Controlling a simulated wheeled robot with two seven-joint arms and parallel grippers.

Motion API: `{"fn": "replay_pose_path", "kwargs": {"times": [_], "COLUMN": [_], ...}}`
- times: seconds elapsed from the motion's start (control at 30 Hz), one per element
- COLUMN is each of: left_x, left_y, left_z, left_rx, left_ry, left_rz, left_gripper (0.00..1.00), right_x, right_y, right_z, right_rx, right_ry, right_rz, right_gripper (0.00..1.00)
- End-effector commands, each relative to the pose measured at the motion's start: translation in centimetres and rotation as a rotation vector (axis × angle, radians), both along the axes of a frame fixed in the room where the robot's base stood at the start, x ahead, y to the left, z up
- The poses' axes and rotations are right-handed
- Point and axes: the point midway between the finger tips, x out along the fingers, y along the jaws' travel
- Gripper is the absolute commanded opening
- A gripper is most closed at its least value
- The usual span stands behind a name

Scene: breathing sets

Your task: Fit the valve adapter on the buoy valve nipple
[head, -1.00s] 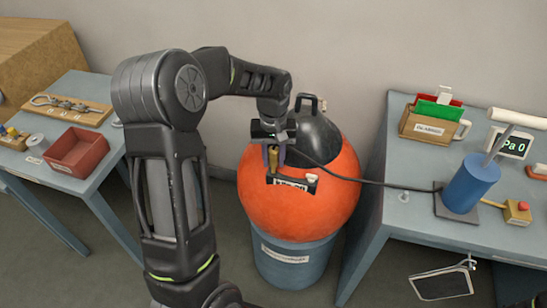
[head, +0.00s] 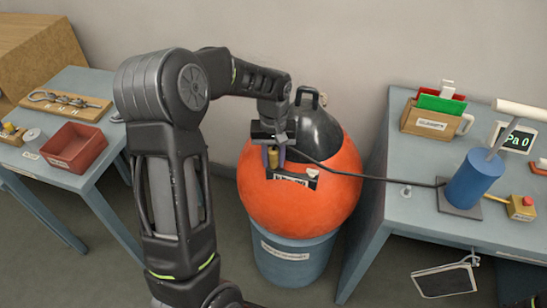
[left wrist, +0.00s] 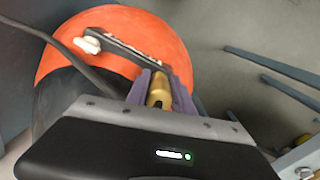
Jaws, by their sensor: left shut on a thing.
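An orange buoy (head: 325,205) with a black top (head: 318,132) sits in a blue-grey bucket (head: 290,255). A dark labelled strip (head: 295,180) with a white plug-like piece (head: 313,173) lies on its front; these also show in the left wrist view (left wrist: 88,45). My left gripper (head: 273,163) is shut on the brass valve adapter (left wrist: 160,90) and holds it at the near side of the strip. A black hose (head: 365,181) runs from the gripper area to the blue pump. The nipple is hidden, so I cannot tell whether the adapter touches it. My right gripper is not in view.
The right table (head: 385,240) carries the blue pump (head: 474,178), a card box (head: 430,118), a display (head: 513,139) and a red-button box (head: 522,207). The left table (head: 70,180) holds a red tray (head: 73,147) and a knot board (head: 66,105).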

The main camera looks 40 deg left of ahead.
Motion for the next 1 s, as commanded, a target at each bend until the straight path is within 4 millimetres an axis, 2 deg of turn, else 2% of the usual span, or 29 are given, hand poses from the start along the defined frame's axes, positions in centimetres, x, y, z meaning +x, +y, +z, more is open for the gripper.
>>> {"fn": "replay_pose_path", "kwargs": {"times": [0.1,0.13,0.43,0.93,1.0], "left_x": [0.02,0.02,0.1,0.12,0.2], "left_y": [-0.01,-0.01,-0.12,-0.31,-0.3], "left_z": [-0.47,-0.44,-0.35,-0.48,0.04], "left_rx": [0.0,0.001,-0.001,-0.004,-0.004], "left_ry": [0.0,-0.001,-0.002,-0.002,-0.005], "left_rz": [0.0,0.0,-0.002,-0.004,-0.004], "left_gripper": [0.0,0.29,0.53,0.53,0.53], "right_x": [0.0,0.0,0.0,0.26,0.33], "right_y": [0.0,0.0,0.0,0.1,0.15], "right_z": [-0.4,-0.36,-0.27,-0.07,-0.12], "right_rx": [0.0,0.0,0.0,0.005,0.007], "right_ry": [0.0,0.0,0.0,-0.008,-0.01], "right_rz": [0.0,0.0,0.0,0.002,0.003], "right_gripper": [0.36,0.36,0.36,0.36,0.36]}}
